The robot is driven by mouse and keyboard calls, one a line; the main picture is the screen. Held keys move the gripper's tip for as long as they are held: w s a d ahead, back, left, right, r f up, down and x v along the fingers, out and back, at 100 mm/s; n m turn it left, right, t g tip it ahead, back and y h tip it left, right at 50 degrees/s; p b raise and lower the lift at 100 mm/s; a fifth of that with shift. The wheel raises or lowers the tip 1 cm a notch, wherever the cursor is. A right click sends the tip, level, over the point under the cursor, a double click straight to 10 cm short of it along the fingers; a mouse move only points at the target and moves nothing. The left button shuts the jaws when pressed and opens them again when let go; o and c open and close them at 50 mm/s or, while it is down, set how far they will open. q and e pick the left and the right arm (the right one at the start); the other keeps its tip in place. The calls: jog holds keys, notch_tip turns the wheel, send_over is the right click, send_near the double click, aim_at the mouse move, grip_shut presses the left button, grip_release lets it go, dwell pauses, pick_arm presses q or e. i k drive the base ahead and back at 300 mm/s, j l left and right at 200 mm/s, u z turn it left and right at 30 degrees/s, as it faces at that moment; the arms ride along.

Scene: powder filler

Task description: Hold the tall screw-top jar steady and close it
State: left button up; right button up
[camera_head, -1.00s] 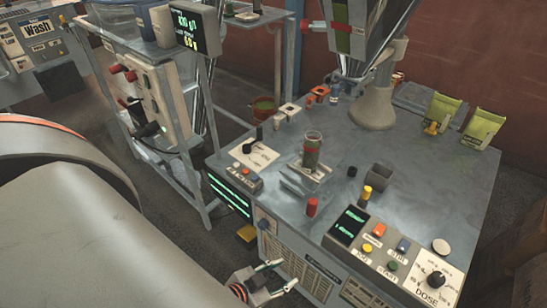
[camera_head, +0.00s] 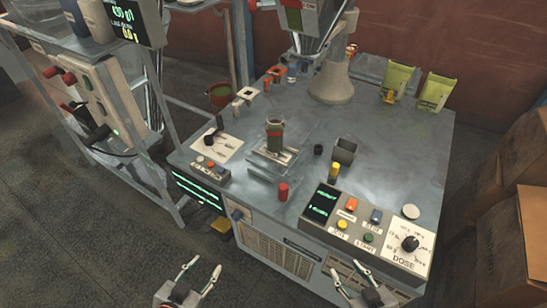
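A pale round disc (camera_head: 410,212) lies near the control panel. My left gripper (camera_head: 204,267) is open and empty, low in front of the bench. My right gripper (camera_head: 347,270) is open and empty, further right, also in front of the bench. Neither touches the jar.
A red cylinder (camera_head: 283,192), a yellow-topped post (camera_head: 334,172) and an open grey box (camera_head: 344,151) stand near the jar. The control panel (camera_head: 352,220) lines the front right edge.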

aim_at(275, 122)
jog(key=z, duration=1.3)
jog(key=u, duration=1.3)
jog(key=i+j, duration=0.15)
jog(key=j, duration=0.2)
jog(key=i+j, duration=0.15)
jog(key=j, duration=0.25)
jog(key=i+j, duration=0.15)
jog(key=j, duration=0.2)
